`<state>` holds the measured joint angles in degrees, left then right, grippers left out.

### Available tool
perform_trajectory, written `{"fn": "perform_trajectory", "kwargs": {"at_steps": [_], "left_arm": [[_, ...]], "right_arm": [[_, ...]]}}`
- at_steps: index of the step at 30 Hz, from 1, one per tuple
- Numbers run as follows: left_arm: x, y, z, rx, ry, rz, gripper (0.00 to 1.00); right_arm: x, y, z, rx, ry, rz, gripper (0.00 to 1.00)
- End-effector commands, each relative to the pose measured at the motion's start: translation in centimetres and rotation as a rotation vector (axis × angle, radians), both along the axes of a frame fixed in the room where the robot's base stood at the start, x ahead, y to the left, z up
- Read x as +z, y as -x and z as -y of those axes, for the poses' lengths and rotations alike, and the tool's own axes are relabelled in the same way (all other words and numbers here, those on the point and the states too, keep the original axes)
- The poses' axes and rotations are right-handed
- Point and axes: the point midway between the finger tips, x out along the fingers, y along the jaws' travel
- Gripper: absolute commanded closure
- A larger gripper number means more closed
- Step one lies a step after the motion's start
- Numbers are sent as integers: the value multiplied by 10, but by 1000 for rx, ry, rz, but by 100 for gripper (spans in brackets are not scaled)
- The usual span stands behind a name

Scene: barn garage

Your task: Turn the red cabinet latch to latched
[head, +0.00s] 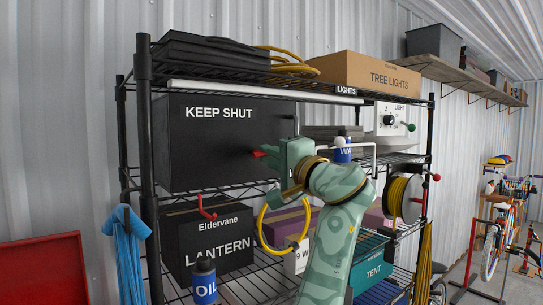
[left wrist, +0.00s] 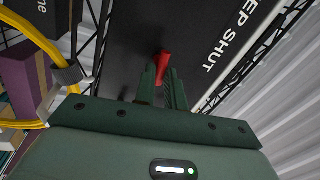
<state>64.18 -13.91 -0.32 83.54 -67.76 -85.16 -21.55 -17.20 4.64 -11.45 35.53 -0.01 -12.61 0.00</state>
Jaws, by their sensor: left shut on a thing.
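The black cabinet (head: 205,150) marked KEEP SHUT stands on the upper shelf, its front looking closed. The red latch (head: 258,153) is at the right part of its front. Only its tip shows past my left gripper (head: 270,152), which covers the rest. In the left wrist view the red latch (left wrist: 163,60) lies at the tips of my left gripper's fingers (left wrist: 161,75). My left gripper is shut on the red latch. The latch's full angle is hard to tell in the head view. My right gripper is not in view.
A yellow hose (head: 264,228) loops near my left wrist. A blue bottle (head: 343,151) and the LIGHT box (head: 390,120) stand right of the cabinet. Shelf posts (head: 147,180) flank it.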

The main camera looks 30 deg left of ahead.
Motion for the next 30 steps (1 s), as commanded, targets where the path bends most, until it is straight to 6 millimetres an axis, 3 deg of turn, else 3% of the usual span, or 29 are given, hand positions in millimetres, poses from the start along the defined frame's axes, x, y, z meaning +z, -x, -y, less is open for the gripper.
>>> {"fn": "perform_trajectory", "kwargs": {"at_steps": [12,29,30], "left_arm": [[1,1,0,-2,-73,-168,100],[0,1,0,-1,-82,-192,100],[0,1,0,-1,-82,-192,77]], "right_arm": [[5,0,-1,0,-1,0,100],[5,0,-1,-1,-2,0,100],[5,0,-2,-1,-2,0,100]]}}
